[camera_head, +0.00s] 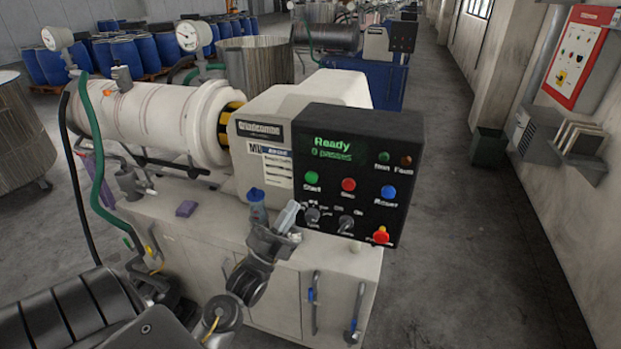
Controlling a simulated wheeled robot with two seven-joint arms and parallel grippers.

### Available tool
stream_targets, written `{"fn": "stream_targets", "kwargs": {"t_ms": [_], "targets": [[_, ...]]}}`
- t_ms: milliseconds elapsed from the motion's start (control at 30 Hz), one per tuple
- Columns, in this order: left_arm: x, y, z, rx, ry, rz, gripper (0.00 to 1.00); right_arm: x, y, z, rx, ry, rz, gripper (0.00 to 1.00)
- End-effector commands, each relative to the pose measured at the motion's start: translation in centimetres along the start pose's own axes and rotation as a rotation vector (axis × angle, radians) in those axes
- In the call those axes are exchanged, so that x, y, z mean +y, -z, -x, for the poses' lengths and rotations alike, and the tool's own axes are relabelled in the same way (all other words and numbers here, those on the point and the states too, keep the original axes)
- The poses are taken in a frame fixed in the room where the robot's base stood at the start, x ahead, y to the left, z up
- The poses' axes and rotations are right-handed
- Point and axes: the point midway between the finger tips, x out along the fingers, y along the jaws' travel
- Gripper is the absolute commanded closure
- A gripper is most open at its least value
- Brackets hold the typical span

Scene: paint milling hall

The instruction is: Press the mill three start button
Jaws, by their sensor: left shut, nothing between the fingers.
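The mill (300,100) has a white body with a black control panel (330,150) facing me. A green start button (311,178) sits at the panel's left, under a screen (332,148) with green text that reads "Ready". A nameplate (268,156) is on the white housing, but its number is too blurred to read. My left gripper (289,215) is shut and empty, below and left of the start button, apart from it in the picture. The button is not hidden. My right gripper is not in view.
Beside the start button are a red button (348,185) and a blue button (388,191). Below are dark knobs (346,223) and a red emergency stop (381,235). A blue bottle-like thing (257,207) stands close by my left gripper. The floor to the right (460,260) is clear.

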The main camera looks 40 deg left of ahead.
Motion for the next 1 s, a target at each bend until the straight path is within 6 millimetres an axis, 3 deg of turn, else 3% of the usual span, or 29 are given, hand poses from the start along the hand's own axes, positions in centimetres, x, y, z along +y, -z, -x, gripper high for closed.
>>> {"fn": "stream_targets", "kwargs": {"t_ms": [367, 1000], "targets": [[0.7, -0.6, -0.7, 0.0, 0.0, 0.001, 1.0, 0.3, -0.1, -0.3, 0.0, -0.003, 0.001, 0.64], [4.4, -4.3, -5.7, -0.001, -0.002, 0.001, 1.0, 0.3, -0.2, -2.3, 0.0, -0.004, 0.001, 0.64]]}}
